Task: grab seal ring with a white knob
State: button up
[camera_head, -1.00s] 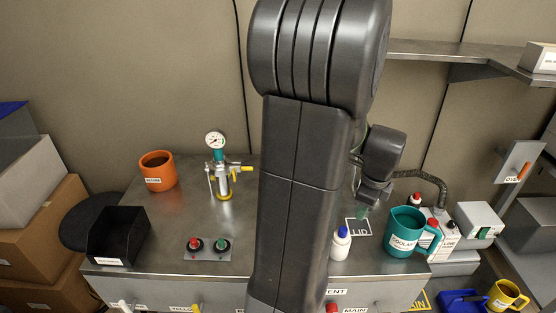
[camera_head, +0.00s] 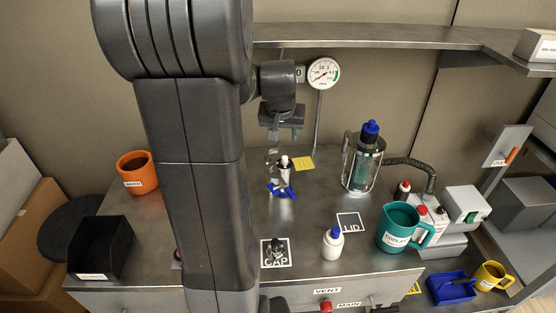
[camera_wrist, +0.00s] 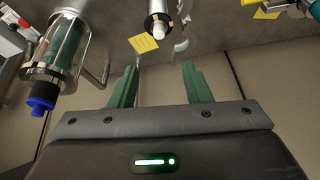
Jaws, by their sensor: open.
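My gripper (camera_head: 283,133) is open and empty, above the back of the metal bench in the head view. Its two green fingers (camera_wrist: 160,82) are spread apart in the wrist view. A pale, partly see-through ring shape (camera_wrist: 181,46) with a white knob (camera_wrist: 187,8) shows beyond the fingertips, beside a metal cylinder (camera_wrist: 157,22); it looks like the seal ring, apart from the fingers. In the head view the metal cylinder (camera_head: 285,170) with blue handles (camera_head: 281,189) stands below my gripper. The ring is too small there to make out surely.
A glass vessel with a blue cap (camera_head: 370,128) stands right of my gripper, close by in the wrist view (camera_wrist: 40,103). A gauge (camera_head: 323,73) on a thin post rises behind. A yellow note (camera_head: 303,163), white bottle (camera_head: 333,244) and teal jug (camera_head: 399,229) are nearby.

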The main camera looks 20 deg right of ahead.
send_over(285, 157)
jog(key=s+a, duration=0.1)
jog(key=s, duration=0.1)
notch_tip(285, 157, down, 7)
jog(key=shift+w+f, duration=0.1)
jog(key=shift+f, duration=0.05)
jog(key=shift+s+p+x, duration=0.2)
jog(key=shift+p+x, duration=0.3)
jog(key=shift+x, duration=2.1)
jog(key=shift+a+f, duration=0.15)
grip_shut()
